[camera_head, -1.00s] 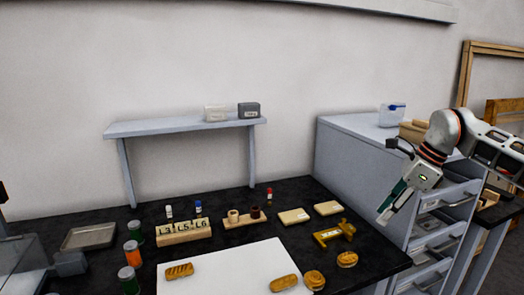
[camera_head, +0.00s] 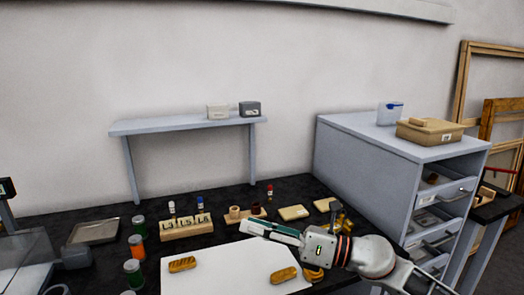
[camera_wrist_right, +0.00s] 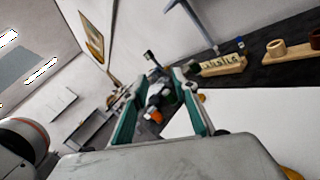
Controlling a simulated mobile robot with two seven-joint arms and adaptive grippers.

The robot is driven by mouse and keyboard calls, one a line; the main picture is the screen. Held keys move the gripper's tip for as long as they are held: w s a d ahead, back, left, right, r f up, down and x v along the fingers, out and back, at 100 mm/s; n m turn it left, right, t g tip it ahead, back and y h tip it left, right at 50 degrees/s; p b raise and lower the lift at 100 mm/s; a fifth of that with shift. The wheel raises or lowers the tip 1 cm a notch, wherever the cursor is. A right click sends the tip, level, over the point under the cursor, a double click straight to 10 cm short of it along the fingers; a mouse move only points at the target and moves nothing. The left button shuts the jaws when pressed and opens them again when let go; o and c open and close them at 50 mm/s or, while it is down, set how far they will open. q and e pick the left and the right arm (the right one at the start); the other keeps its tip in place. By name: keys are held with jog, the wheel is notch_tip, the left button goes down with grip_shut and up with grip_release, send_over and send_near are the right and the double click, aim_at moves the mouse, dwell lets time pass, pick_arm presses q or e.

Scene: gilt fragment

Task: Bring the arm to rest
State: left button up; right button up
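My right arm reaches in from the lower right in the head view, with its right gripper (camera_head: 268,231) stretched to the left above the white sheet (camera_head: 225,262). In the right wrist view the two green-sided fingers of this gripper (camera_wrist_right: 157,85) stand apart with nothing held between them. Jars and a dark device show in the distance through the gap. The gripper and forearm hide part of the yellow clamp-like item (camera_head: 343,222) and some golden fragments. My left gripper is not in view.
Golden fragments (camera_head: 182,264) lie on the sheet. Behind are a numbered wooden block (camera_head: 187,229) and a small wooden holder (camera_head: 245,215). Several jars (camera_head: 137,246) and a tray (camera_head: 95,231) stand left. A drawer cabinet (camera_head: 365,160) with a box (camera_head: 429,132) stands right.

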jog(key=w+d+m+t+h, duration=0.2)
jog(key=d+m+t+h, duration=0.7)
jog(key=m, duration=0.9)
jog(key=s+d+f+m+t+h, duration=0.3)
jog(key=d+f+m+h, duration=0.5)
jog(key=d+f+m, duration=0.4)
jog(key=s+d+f+m+g+h, duration=0.35)
jog(key=s+d+f+g, duration=0.25)
jog(key=s+d+f, duration=0.45)
jog(key=s+d+f+m+g+h, duration=0.2)
jog(key=s+d+f+m+g, duration=0.35)
jog(key=s, duration=0.75)
jog(key=a+f+m+t+y, duration=0.1)
jog(key=a+f+t+y, duration=0.3)
jog(key=a+f, duration=1.1)
jog(key=y, duration=0.3)
jog(key=shift+w+a+f, duration=0.15)
jog(key=shift+a+f, duration=0.1)
jog(key=shift+a, duration=0.1)
